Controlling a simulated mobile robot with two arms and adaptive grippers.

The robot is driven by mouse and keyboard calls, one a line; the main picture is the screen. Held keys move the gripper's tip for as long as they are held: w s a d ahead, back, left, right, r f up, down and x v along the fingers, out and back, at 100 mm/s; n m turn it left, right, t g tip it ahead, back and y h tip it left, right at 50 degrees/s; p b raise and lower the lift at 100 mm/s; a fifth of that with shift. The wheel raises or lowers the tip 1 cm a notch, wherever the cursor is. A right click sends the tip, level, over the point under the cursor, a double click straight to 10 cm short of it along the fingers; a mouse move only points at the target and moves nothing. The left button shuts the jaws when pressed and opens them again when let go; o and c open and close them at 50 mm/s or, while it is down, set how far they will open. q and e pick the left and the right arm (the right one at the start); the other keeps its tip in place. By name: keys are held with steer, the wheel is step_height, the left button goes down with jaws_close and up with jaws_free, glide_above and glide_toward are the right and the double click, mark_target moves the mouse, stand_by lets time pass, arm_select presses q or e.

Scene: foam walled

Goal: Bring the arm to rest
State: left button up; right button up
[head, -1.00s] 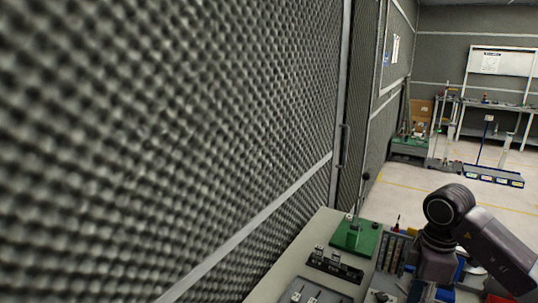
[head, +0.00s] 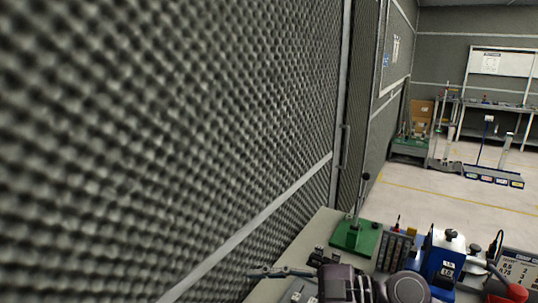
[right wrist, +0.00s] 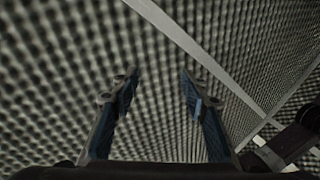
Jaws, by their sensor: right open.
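My right gripper (head: 262,271) is low in the head view, over the near end of the workbench, with its fingers pointing left toward the foam wall (head: 150,130). In the right wrist view its two blue-grey fingers (right wrist: 158,76) stand well apart with nothing between them. The foam wall (right wrist: 60,60) fills most of the picture beyond the fingers, and a gap to the wall cannot be measured. My left gripper is not in view.
The workbench (head: 317,228) carries a green-based lever press (head: 355,238), a blue device (head: 444,257), a sign card (head: 518,268) and a red object (head: 510,291). A pale floor with a yellow line lies open behind. Shelving and a blue-based stand (head: 492,176) are farther back.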

step_height(320, 180, up, 7)
steer(key=m+t+y, duration=0.2)
steer(key=t+y, duration=0.1)
steer(key=t, duration=0.2)
steer(key=w+d+r+m+t+h, duration=0.2)
steer(key=w+d+m+t+h, duration=0.35)
steer(key=d+m+t, duration=0.4)
steer(key=s+d+f+m+h, duration=0.1)
steer(key=d+f+m+h, duration=1.05)
steer(key=f, duration=0.45)
steer(key=s+d+f+g+h, duration=0.3)
steer(key=s+f+g, duration=0.5)
steer(key=s+f, duration=0.45)
steer(key=s+a+f+n+g+y, duration=0.1)
steer(key=s+f+g, duration=0.2)
steer(key=s+f, duration=0.35)
steer(key=s+a+f+n+g, duration=0.1)
steer(key=s+f+n+g, duration=0.15)
steer(key=s, duration=0.65)
step_height(320, 180, down, 26)
steer(key=g+b, duration=0.1)
steer(key=g, duration=0.1)
steer(key=s+d+f+g+b, duration=0.1)
steer(key=s+d+f, duration=0.2)
steer(key=s+f, duration=1.5)
steer(key=shift+s+f, duration=0.15)
steer(key=shift+f, duration=0.15)
